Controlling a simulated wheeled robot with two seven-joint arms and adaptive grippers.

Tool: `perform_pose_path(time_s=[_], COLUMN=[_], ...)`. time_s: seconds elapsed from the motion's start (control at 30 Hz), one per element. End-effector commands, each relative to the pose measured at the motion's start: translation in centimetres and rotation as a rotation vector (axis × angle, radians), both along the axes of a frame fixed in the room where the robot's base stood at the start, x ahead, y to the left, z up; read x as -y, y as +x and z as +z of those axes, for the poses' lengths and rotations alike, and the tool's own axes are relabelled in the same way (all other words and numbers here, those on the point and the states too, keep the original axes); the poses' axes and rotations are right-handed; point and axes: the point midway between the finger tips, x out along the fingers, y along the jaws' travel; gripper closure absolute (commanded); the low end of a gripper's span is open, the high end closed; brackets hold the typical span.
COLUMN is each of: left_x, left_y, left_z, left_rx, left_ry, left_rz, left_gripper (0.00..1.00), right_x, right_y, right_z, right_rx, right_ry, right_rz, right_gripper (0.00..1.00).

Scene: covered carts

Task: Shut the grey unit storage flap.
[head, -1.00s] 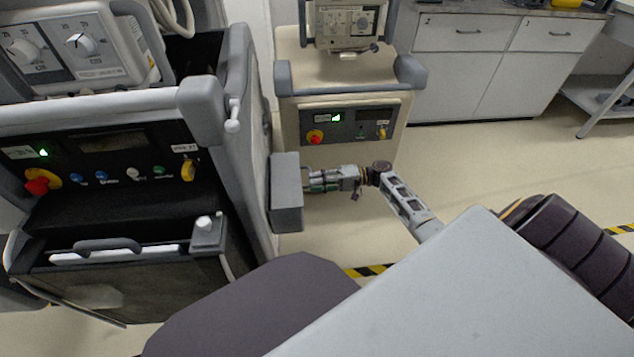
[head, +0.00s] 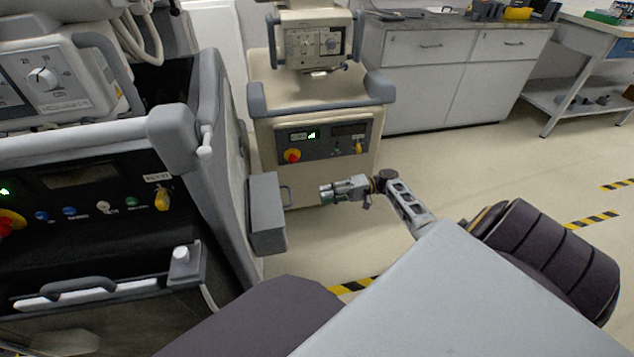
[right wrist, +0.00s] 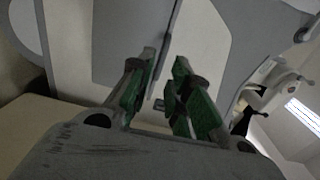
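The grey unit (head: 228,160) is the large cart at the left in the head view. A grey box-like part (head: 267,222) stands out at its right side, with a thin handle (head: 287,195) on its right face. Lower on the unit's front is a ledge with a grey bar handle (head: 78,287). I cannot tell for sure which of these is the storage flap. My right gripper (head: 323,194) is to the right of the box, apart from it. In the right wrist view its green-padded fingers (right wrist: 166,62) are spread and empty, facing a grey panel (right wrist: 120,45). My left gripper is out of view.
A beige cart (head: 318,100) with a lit panel stands behind my right gripper. White cabinets (head: 455,80) and a workbench (head: 590,35) line the back. Open floor (head: 480,165) with yellow-black tape lies to the right.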

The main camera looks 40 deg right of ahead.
Motion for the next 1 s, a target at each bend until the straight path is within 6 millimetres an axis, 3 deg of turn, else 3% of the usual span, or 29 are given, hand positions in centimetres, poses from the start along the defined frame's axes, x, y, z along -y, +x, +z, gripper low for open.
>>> perform_pose_path(time_s=[0.3,0.83,1.0], left_x=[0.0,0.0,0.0], left_y=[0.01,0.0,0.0], left_z=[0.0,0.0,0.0], left_rx=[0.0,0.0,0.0], left_ry=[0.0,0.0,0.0], left_rz=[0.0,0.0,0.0], left_gripper=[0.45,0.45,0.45], right_x=[1.34,1.29,0.36], right_y=[-0.63,-0.61,-0.97], right_z=[0.14,0.11,-0.62], right_rx=[0.002,0.001,-0.014], right_ry=[0.001,0.0,-0.023], right_rz=[0.0,0.001,0.02], right_gripper=[0.81,0.81,0.81])
